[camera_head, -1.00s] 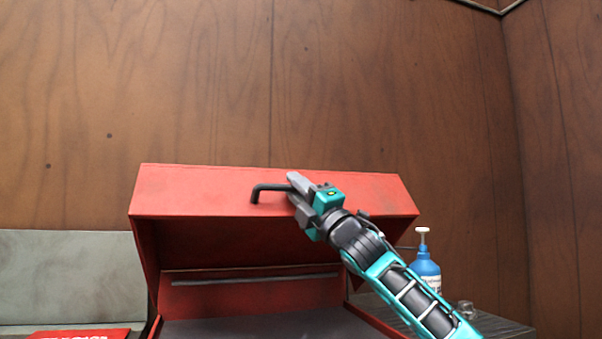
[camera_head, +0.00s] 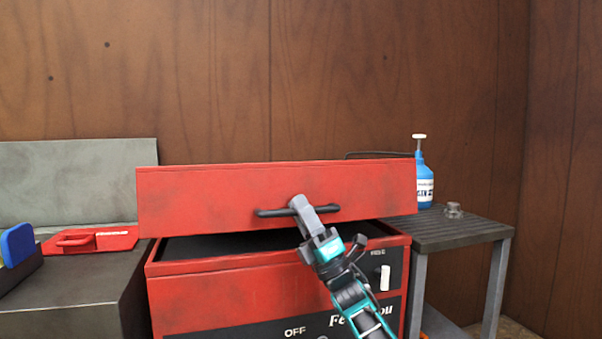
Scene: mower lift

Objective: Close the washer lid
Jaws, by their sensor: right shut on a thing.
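The red washer lid (camera_head: 200,200) shows in the head view, tilted partly open above the red washer body (camera_head: 215,300). A dark gap shows between the lid's front edge and the body. My right gripper (camera_head: 303,208) is shut on the black lid handle (camera_head: 270,212) on the lid's front face. My right arm comes up from below and covers part of the washer front. My left gripper is not in view.
A dark side table (camera_head: 450,230) at the right holds a blue pump bottle (camera_head: 424,180) and a small metal piece (camera_head: 453,210). A grey bench (camera_head: 85,275) at the left holds a red flat object (camera_head: 90,240) and a blue-faced block (camera_head: 17,245). A wooden wall stands behind.

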